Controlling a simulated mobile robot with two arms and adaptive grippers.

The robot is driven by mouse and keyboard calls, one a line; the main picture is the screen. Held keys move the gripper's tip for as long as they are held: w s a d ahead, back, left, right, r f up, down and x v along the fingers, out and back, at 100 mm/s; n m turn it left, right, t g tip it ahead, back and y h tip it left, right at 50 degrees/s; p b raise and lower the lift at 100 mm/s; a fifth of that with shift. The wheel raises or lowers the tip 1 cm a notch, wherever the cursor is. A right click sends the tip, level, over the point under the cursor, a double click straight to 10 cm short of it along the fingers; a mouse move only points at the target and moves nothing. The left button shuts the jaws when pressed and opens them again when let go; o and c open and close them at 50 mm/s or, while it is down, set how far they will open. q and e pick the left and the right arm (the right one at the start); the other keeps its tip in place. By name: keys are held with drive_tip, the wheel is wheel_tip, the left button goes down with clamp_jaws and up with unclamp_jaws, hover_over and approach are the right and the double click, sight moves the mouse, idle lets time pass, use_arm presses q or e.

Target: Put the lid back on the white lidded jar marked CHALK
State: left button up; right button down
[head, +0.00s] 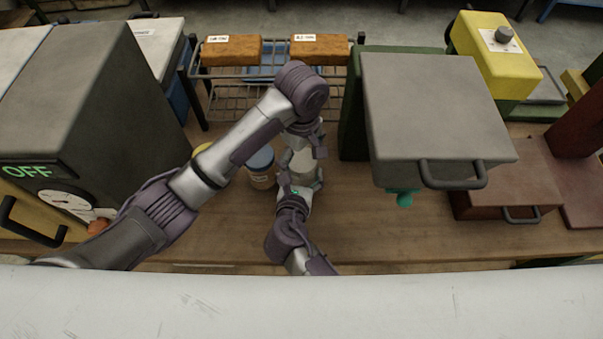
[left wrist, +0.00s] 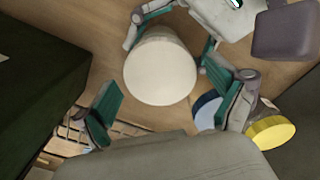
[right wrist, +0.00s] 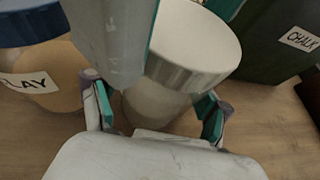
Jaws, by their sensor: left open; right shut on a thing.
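The white jar (head: 306,166) stands on the wooden table (head: 230,225). My right gripper (head: 301,181) is shut around its body; the fingers show on both sides in the right wrist view (right wrist: 158,112). The white lid (right wrist: 200,42) rests on top of the jar body (right wrist: 152,107) and looks about level. I cannot tell if it is fully seated. Its round top (left wrist: 160,72) faces the left wrist camera. My left gripper (head: 304,150) is open above the lid, its fingers spread to either side in the left wrist view (left wrist: 168,105). The jar's own label is hidden.
A blue-lidded jar labelled CLAY (right wrist: 40,85) stands close on the left. A yellow-lidded jar (left wrist: 270,132) is beyond it. A dark green block with a CHALK label (right wrist: 303,39) stands on the right. A wire rack (head: 235,103) is behind; the front table is clear.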

use_arm(q)
drive_tip(key=shift+c, duration=0.2)
drive_tip(key=c, duration=1.2)
drive_tip(key=shift+o, duration=0.2)
drive_tip(key=m, duration=1.3)
drive_tip(key=o, duration=1.3)
drive_tip(key=shift+r, duration=0.1)
